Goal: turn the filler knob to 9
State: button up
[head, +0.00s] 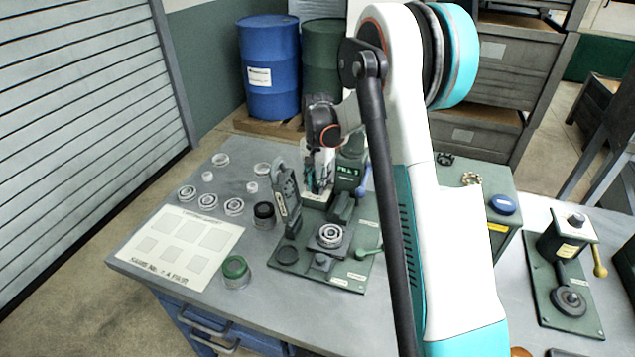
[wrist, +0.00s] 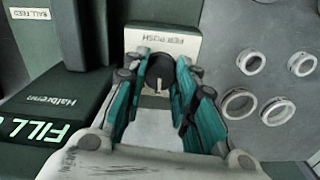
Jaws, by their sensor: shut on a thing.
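The filler knob (wrist: 160,68) is a dark round knob with a pale pointer line, in front of a cream plate (wrist: 162,42) lettered "PER PUSH". My gripper (wrist: 159,78) has its teal and black fingers on both sides of the knob, shut on it. In the head view my gripper (head: 320,180) is at the filler, a dark green post with a lit display (head: 348,171); the knob is hidden there by the fingers. The display's lettering starts with "FILL" in the wrist view (wrist: 38,132); its digit is too small to read surely. No dial numbers are legible.
A green fixture plate (head: 345,276) holds a bearing ring (head: 329,236) and an upright grey lever part (head: 286,195). Several loose rings (head: 234,206), a black cup (head: 264,214) and a green-rimmed jar (head: 235,271) stand left on the bench. A cream mat (head: 185,245) lies at front left.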

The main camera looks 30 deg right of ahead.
aim_at(317, 185)
dwell(0.4)
jog(key=o, duration=0.8)
notch_tip(317, 185, up, 12)
